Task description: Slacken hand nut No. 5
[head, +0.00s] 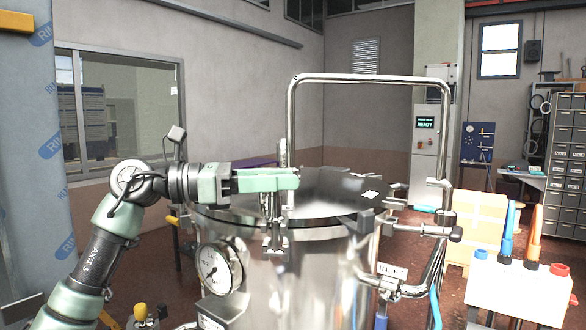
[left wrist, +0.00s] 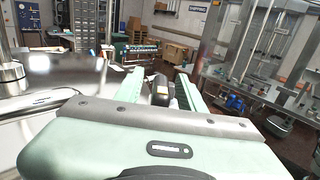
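A steel vessel (head: 305,275) with a shiny round lid (head: 335,192) stands in front of me. A swing bolt clamp (head: 274,240) sits at its near rim, below my left gripper (head: 294,179). The left gripper reaches in level from the left, at lid height. In the left wrist view its two green fingers (left wrist: 160,82) are apart, with a dark knob-like hand nut (left wrist: 160,90) between them. I see slim gaps beside the nut, so the fingers do not look closed on it. No number is readable on it. My right gripper is not in view.
A bent steel pipe (head: 365,78) arches over the lid. A pressure gauge (head: 218,270) sticks out at the vessel's left front. A dark-ended handle (head: 455,234) juts out at the right.

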